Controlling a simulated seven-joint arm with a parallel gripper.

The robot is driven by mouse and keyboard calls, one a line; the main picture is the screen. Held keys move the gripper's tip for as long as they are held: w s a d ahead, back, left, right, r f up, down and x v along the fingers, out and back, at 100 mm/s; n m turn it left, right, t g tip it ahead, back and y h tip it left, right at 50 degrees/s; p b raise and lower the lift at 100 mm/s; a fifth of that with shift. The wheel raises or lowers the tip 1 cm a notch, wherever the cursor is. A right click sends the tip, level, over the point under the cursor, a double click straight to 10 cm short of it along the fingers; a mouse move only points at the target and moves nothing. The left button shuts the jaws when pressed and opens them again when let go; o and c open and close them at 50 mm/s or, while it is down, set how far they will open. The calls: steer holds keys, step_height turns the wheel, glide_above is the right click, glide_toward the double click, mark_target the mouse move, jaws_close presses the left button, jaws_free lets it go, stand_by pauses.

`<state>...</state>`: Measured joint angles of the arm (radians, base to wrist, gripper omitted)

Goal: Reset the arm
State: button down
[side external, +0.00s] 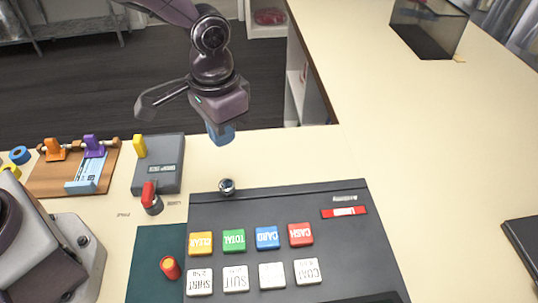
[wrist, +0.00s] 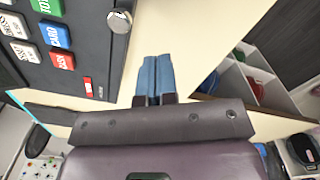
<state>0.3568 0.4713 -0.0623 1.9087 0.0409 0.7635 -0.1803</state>
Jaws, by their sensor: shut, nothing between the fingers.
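My gripper (side external: 221,134) hangs in the air in the side external view, above the pale counter's far edge and behind the dark register panel. Its blue fingers point down and hold nothing. In the wrist view my gripper (wrist: 155,75) shows its two blue fingers pressed together, with the counter and a shelf opening beyond them. My gripper touches nothing that I can see.
The register panel (side external: 270,208) carries several coloured and white keys and a round silver knob (side external: 227,186). To the left stand a grey box with a yellow lever (side external: 140,146), a red-topped knob (side external: 149,194) and a wooden board (side external: 45,182). The counter (side external: 440,130) at right is mostly clear.

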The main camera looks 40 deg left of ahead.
steer(key=shift+r, duration=0.15)
steer(key=s+a+r+n+t, duration=0.3)
steer(key=s+a+r+t, duration=0.2)
steer(key=s+a+r, duration=1)
step_height(320, 180, up, 2)
steer(key=shift+s+a+r+t, duration=0.15)
steer(key=shift+s+t, duration=0.15)
steer(key=shift+s, duration=0.15)
